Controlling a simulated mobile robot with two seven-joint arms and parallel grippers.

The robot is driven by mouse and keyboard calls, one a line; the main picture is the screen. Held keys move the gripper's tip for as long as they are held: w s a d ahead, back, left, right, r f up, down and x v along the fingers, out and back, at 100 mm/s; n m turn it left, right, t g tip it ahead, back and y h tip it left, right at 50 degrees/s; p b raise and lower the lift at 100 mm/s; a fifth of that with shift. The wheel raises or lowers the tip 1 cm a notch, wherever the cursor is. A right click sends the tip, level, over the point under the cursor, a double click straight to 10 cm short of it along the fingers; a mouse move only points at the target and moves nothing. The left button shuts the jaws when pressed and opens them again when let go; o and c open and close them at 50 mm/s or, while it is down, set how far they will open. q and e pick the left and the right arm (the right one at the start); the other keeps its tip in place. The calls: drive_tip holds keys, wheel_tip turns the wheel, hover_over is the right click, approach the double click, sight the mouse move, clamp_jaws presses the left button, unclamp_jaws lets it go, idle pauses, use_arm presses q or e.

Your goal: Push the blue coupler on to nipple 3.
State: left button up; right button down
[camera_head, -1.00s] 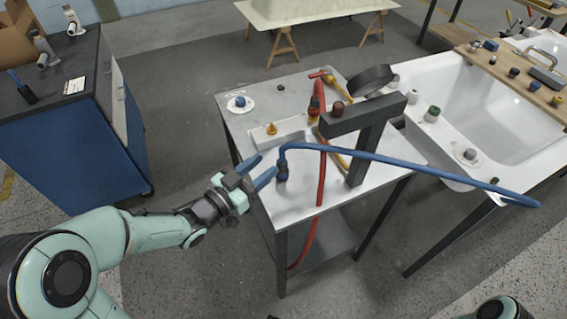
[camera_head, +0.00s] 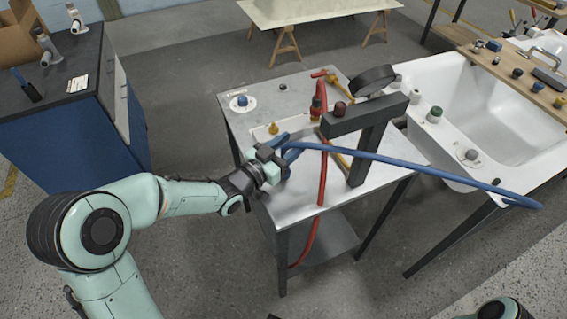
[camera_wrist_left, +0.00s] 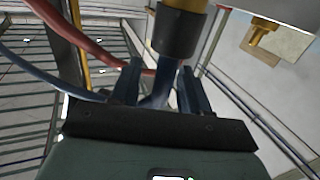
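The blue hose (camera_head: 400,163) arches from between the fingers of my left gripper (camera_head: 290,146) to the right. The blue coupler at its end is hidden behind the gripper in the head view. In the left wrist view, a blue piece (camera_wrist_left: 158,92) lies between the two spread fingers, with gaps visible beside it. A dark grey collar (camera_wrist_left: 178,33) with a yellow-brown part shows just beyond the fingertips. A brass nipple (camera_head: 273,128) stands on the pale block behind the gripper; a brass nipple also shows in the wrist view (camera_wrist_left: 262,35). Nipple numbers are not readable. My right gripper is out of view.
A dark post with an overhanging arm (camera_head: 362,118) stands just right of the gripper. A red hose (camera_head: 322,180) hangs over the table (camera_head: 295,208). The table's front part is bare.

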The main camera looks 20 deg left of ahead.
use_arm(q)
clamp_jaws()
drive_tip(key=shift+r, duration=0.1)
